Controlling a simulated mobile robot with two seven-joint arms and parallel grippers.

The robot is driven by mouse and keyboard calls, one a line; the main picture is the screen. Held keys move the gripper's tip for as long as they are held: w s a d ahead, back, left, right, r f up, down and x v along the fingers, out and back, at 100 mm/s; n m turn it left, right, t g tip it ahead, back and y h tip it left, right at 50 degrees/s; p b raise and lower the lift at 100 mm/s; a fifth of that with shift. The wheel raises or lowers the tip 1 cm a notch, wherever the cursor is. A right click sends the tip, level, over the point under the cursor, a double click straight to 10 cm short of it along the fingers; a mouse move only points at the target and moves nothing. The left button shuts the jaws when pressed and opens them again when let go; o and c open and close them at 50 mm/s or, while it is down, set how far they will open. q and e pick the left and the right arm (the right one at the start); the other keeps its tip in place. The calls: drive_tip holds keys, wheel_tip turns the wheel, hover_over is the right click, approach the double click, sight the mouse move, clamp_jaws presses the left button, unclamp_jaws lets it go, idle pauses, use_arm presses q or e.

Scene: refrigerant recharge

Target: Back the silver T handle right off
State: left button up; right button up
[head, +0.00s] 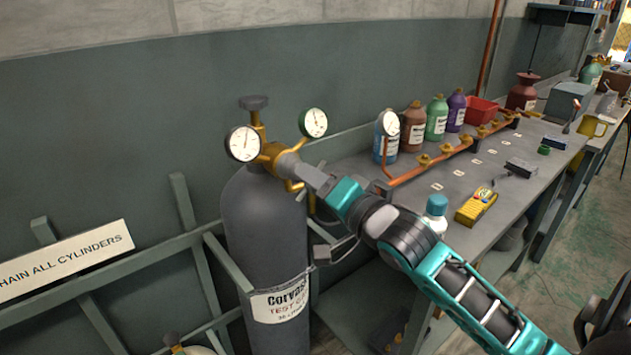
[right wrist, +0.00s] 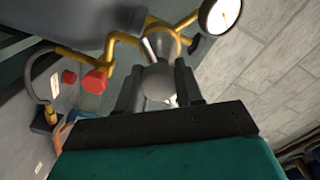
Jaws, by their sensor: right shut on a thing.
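A brass regulator (head: 271,152) with two round gauges sits on top of a dark grey cylinder (head: 262,215). My right gripper (head: 296,168) reaches in from the lower right to the front of the regulator. In the right wrist view its two dark fingers (right wrist: 158,82) stand on either side of a rounded grey piece, shut on the silver T handle (right wrist: 152,48). The fingers and the grey piece hide much of the handle. The brass regulator body (right wrist: 163,32) shows just beyond it. My left gripper is not in view.
One gauge (head: 243,143) is left of the regulator, another (head: 314,122) to its right. A frame rail (head: 228,262) runs beside the cylinder. The workbench (head: 468,165) at right holds several bottles, a copper manifold (head: 437,158) and a yellow meter (head: 476,206).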

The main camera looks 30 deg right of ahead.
drive_tip(key=c, duration=0.4)
drive_tip(key=shift+c, duration=0.2)
drive_tip(key=shift+n, duration=0.5)
drive_tip(key=n, duration=0.5)
drive_tip(key=shift+r+n, duration=0.1)
drive_tip(key=shift+n, duration=0.3)
drive_tip(key=n, duration=0.6)
drive_tip(key=shift+a, duration=0.1)
drive_tip(key=n, duration=0.3)
drive_tip(key=shift+n, duration=0.4)
drive_tip(key=n, duration=0.3)
drive_tip(key=shift+n, duration=0.4)
drive_tip(key=n, duration=0.6)
drive_tip(key=shift+a, duration=0.1)
drive_tip(key=shift+n, duration=0.4)
